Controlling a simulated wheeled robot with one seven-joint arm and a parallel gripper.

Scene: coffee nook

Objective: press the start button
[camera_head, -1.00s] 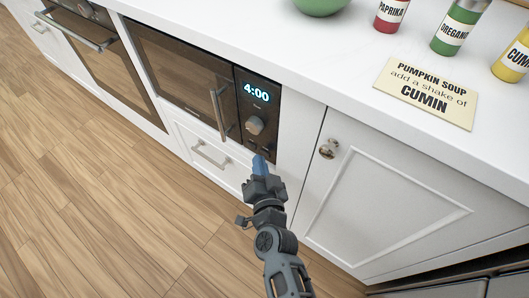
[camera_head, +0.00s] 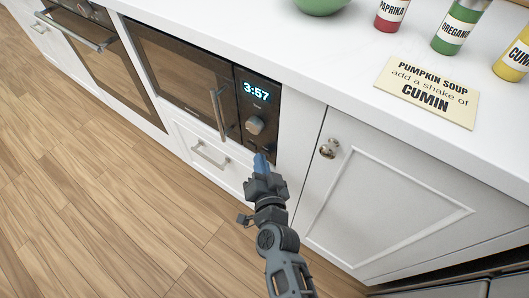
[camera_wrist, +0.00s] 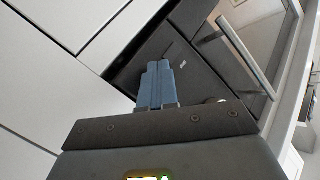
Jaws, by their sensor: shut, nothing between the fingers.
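The built-in microwave (camera_head: 180,68) has a dark control panel on its right side. The panel's lit display (camera_head: 256,92) reads 3:57, with a round knob (camera_head: 255,125) below it. My gripper (camera_head: 260,159) is shut and empty, its blue fingertips at the lower part of the panel, below the knob. In the wrist view the closed fingers (camera_wrist: 158,68) point at the dark panel (camera_wrist: 185,62). The start button cannot be made out clearly; the fingers cover part of the low panel. I cannot tell whether the tips touch it.
The microwave's door handle (camera_head: 218,114) stands out left of the panel. A drawer handle (camera_head: 209,155) is below, and a cabinet knob (camera_head: 329,148) is to the right.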

